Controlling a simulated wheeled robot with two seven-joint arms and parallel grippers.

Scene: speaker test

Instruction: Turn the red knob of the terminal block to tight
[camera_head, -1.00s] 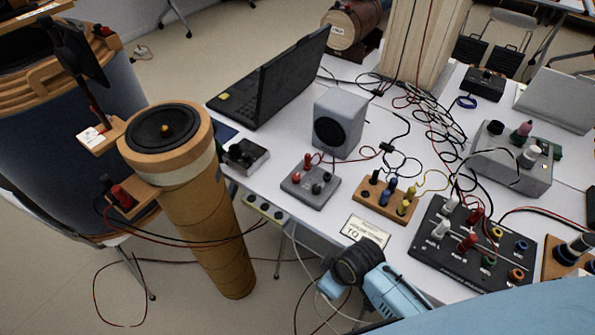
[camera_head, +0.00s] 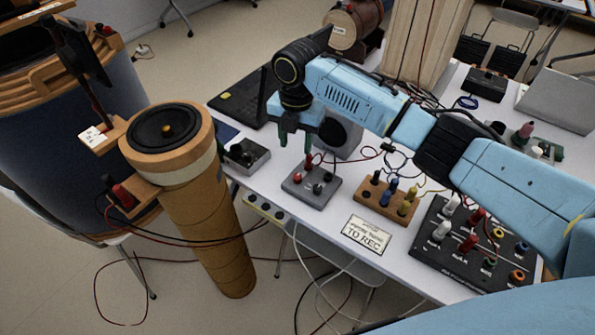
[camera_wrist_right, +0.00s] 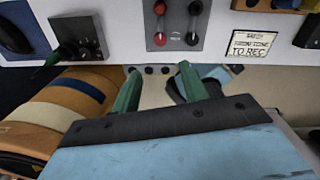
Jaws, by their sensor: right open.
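The terminal block (camera_head: 313,194) is a small grey box near the table's front edge, behind which the speaker (camera_head: 345,138) stands. It carries red and black posts. One red knob (camera_head: 297,176) is at its front left, and another red post (camera_head: 309,161) stands further back. In the right wrist view the block (camera_wrist_right: 175,25) is at the top, with a red knob (camera_wrist_right: 158,39) nearest the fingers. My right gripper (camera_head: 297,141) is open and empty, its green fingers pointing down above the block, apart from the knobs. It also shows in the wrist view (camera_wrist_right: 159,72). My left gripper is out of view.
A wooden block with blue and yellow posts (camera_head: 372,207) and a black panel (camera_head: 462,262) stand to the right. A small grey box (camera_head: 247,155) is to the left, near a tall cardboard tube (camera_head: 215,235). A sign (camera_head: 367,234) is at the front edge.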

